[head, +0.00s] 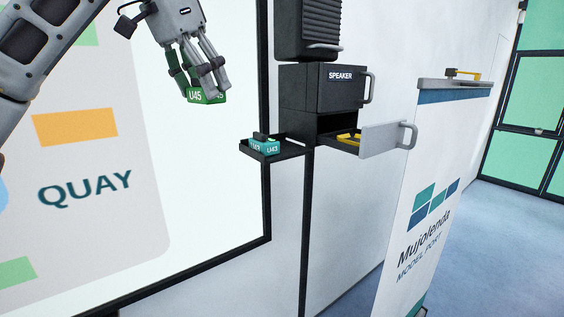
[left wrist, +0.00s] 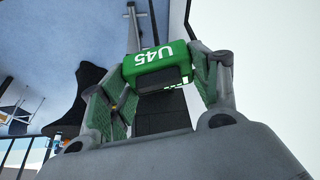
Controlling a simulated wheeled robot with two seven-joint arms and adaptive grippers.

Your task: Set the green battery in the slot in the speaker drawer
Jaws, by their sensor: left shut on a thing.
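The green battery (head: 208,97), marked U45, is held between the fingers of my left gripper (head: 205,80), high in front of the white screen. It also shows in the left wrist view (left wrist: 154,62), with a finger on each side of it. The speaker drawer (head: 385,138) is pulled out below the box labelled SPEAKER (head: 340,88), to the right of and lower than the gripper. A yellow part (head: 349,138) shows inside the drawer. The slot itself is mostly hidden by the drawer front. My right gripper is not in view.
A small black tray (head: 282,154) left of the speaker box holds a teal battery (head: 264,146) marked U43. A black louvred unit (head: 308,28) is above the box. A banner stand (head: 425,200) stands close on the right. The space between gripper and drawer looks clear.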

